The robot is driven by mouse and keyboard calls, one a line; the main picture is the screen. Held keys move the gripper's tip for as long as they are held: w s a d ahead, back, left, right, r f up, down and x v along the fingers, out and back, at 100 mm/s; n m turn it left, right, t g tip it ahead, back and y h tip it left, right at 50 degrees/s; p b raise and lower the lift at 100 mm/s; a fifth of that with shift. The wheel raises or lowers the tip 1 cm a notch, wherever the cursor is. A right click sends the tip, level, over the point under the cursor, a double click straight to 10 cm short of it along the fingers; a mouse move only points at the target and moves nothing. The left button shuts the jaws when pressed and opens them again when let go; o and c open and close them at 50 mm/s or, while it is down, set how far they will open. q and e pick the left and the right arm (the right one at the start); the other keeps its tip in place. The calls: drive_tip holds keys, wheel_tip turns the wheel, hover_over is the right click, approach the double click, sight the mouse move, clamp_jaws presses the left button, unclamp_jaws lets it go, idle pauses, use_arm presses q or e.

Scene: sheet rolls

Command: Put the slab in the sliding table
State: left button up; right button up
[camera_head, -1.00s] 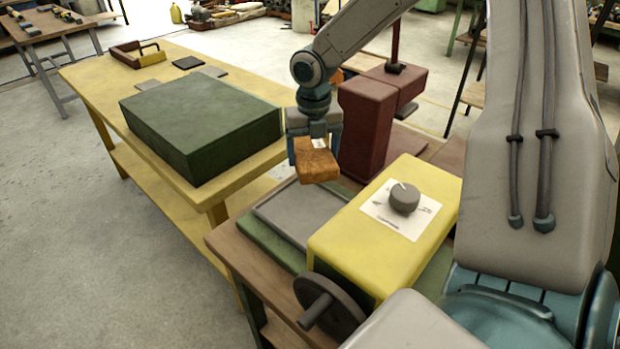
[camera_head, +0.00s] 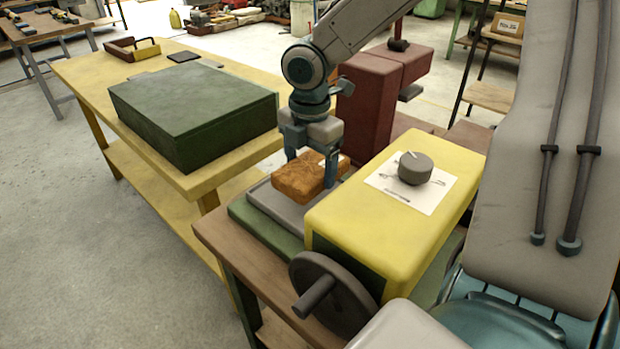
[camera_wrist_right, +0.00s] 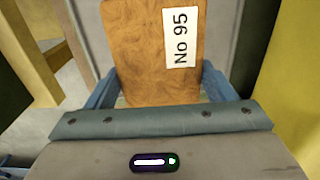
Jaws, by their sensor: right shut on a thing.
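The slab (camera_head: 305,180) is an orange-brown block with a white label. It also shows in the right wrist view (camera_wrist_right: 140,55), where the label reads "No 95". My right gripper (camera_head: 311,172) is shut on it, one blue finger on each side. The slab is over the grey sliding table (camera_head: 262,200), which is a flat plate on a green bed beside the yellow housing. I cannot tell whether the slab touches the plate or is just above it. My left gripper is not in view.
The yellow machine housing (camera_head: 400,215) with a grey knob (camera_head: 415,168) stands close right of the slab. A dark handwheel (camera_head: 335,295) is at the front. A green box (camera_head: 195,115) sits on the yellow bench (camera_head: 75,75) to the left. A dark red machine column (camera_head: 365,105) stands behind.

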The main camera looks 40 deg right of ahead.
drive_tip(key=shift+f, duration=0.6)
wheel_tip(320, 180, down, 3)
drive_tip(key=shift+b, duration=0.55)
drive_tip(key=shift+w+f, duration=0.1)
drive_tip(key=shift+f, duration=0.3)
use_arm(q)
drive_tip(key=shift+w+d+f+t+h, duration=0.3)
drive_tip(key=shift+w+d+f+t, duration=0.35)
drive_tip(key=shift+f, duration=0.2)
use_arm(e)
drive_tip(key=o, duration=1.3)
drive_tip(key=shift+f, duration=0.1)
drive_tip(key=shift+c, duration=0.2)
